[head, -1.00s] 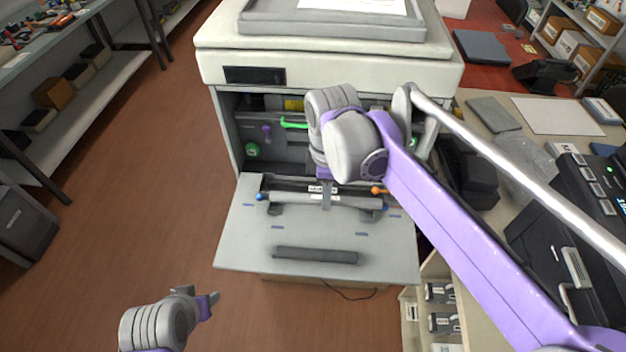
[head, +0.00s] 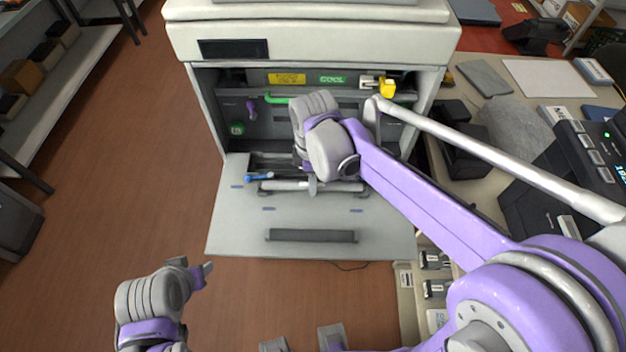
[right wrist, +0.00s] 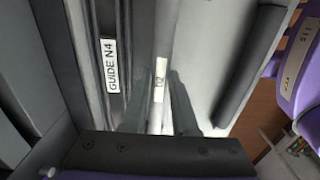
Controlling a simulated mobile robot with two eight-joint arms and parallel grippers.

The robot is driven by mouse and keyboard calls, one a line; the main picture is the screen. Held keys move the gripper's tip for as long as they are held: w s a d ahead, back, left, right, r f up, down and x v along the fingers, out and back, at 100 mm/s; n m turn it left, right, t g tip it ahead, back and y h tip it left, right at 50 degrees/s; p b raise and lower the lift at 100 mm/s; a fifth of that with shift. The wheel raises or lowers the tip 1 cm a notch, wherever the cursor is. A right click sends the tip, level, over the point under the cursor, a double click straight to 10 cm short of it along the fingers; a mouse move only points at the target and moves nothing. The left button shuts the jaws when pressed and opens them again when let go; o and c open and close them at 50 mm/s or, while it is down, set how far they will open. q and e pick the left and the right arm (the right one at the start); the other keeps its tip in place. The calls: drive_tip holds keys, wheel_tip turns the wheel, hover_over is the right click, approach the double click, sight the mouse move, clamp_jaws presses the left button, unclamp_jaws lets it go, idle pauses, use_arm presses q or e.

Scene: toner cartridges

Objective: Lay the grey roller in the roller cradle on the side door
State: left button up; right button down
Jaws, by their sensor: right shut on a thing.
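The grey roller (head: 285,185) lies crosswise low over the open side door (head: 235,225), near the machine. My right gripper (head: 312,186) is above its middle and shut on it. In the right wrist view, the fingers (right wrist: 163,100) stand on either side of the roller at its white label (right wrist: 158,80). The roller cradle (head: 350,188) shows as dark supports under and beside the roller. I cannot tell whether the roller rests in it or hangs just above. My left gripper (head: 197,272) is low at the left, away from the door; its opening is unclear.
The copier (head: 310,45) stands behind the door, its bay open. A blue lever (head: 258,177) is beside the roller's left end. A dark handle bar (head: 310,236) is near the door's front edge. A label "GUIDE N4" (right wrist: 110,66) lies beside the roller. The right table holds devices.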

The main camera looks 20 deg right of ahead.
drive_tip(key=shift+f, duration=0.2)
drive_tip(key=shift+f+b, duration=0.4)
drive_tip(key=shift+f, duration=0.1)
drive_tip(key=c, duration=0.7)
unclamp_jaws()
drive_tip(key=shift+r, duration=0.15)
drive_tip(key=shift+r+p, duration=0.3)
drive_tip(key=shift+r, duration=0.05)
wheel_tip(320, 180, up, 12)
drive_tip(key=p, duration=0.1)
drive_tip(key=shift+r, duration=0.15)
